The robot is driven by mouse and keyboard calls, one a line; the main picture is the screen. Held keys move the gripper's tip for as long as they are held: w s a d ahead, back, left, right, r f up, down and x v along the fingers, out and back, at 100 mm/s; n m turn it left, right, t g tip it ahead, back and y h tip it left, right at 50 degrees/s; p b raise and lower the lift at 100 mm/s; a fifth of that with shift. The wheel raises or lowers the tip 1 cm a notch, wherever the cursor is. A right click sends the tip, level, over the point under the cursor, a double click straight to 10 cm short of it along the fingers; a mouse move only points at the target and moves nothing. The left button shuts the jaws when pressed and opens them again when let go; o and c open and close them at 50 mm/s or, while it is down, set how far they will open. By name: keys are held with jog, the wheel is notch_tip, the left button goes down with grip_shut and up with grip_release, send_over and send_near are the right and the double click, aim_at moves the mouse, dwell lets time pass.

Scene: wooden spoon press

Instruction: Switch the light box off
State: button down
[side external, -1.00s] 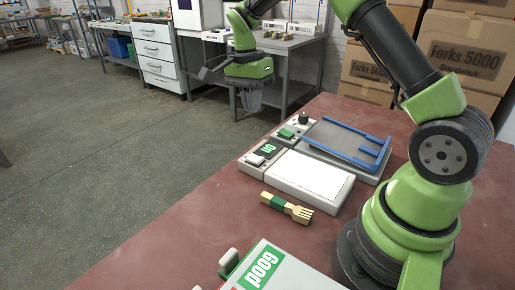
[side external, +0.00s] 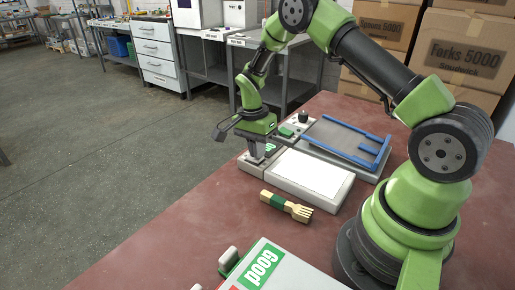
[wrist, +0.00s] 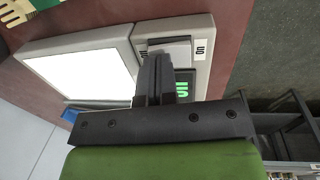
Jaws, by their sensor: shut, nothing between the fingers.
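The light box's panel (side external: 312,174) glows bright white on the table; it also fills the left of the wrist view (wrist: 85,68). Its control box adjoins the panel, with a pale rocker switch (wrist: 172,47), a label reading "ON" (wrist: 201,47) and a lit green display (wrist: 183,89). My gripper (side external: 256,156) is low over the control box, pointing down. In the wrist view its shut fingers (wrist: 157,62) overlap the display and the edge of the rocker. Whether the tips touch the rocker I cannot tell.
A grey fixture with a blue frame (side external: 345,141) stands behind the light box. A wooden fork bundle with a green band (side external: 286,206) lies in front of it. Red table is clear at front left.

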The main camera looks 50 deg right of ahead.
jog(key=shift+s+f, duration=0.25)
jog(key=shift+f, duration=0.25)
jog(key=shift+s+f, duration=0.15)
jog(key=shift+s, duration=0.05)
jog(key=shift+w+r, duration=0.2)
jog(key=shift+w, duration=0.75)
notch_tip(320, 180, up, 15)
jog(key=w, duration=0.2)
jog(key=shift+f, duration=0.2)
